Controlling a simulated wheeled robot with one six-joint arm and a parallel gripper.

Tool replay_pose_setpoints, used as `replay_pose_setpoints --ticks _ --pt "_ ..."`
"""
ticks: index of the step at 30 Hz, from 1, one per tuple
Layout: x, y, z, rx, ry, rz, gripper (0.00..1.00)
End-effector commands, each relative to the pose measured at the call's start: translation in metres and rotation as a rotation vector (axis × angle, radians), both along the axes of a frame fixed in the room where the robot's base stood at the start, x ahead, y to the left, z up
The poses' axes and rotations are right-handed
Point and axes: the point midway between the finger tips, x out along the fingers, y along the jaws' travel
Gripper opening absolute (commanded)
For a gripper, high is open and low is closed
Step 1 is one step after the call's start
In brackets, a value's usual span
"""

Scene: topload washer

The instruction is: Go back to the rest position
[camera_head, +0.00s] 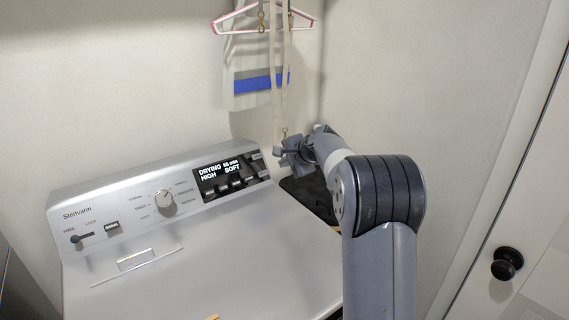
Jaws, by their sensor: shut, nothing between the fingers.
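My arm rises from the lower right and bends at a dark joint, reaching back toward the wall. My gripper (284,154) is small in view, at the right end of the washer's control panel (165,194). It is shut and holds nothing. The gripper appears close to the panel's right end; whether it touches cannot be told. The silver topload washer (240,265) has its lid down. Its display (221,175) reads "DRYING", "HIGH" and "SOFT". A round knob (165,198) sits at the panel's middle and a small lever (83,237) at its left.
A pink-and-white hanger (235,22) with straps and a grey cloth with a blue band (255,83) hangs on the back wall. A dark flat item (312,198) lies partly behind my arm. A white door with a black knob (507,263) stands at right. The washer top is mostly clear.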

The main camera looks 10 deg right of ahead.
Motion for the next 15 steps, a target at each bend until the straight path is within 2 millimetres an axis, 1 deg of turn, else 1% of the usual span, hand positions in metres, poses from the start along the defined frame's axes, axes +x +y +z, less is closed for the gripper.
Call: replay_pose_setpoints --ticks 11,15 --pt "0.001 0.0005 -0.0008 0.0 0.0 0.0 0.0" --pt "0.0075 0.0037 -0.0068 0.0 0.002 0.002 0.0"
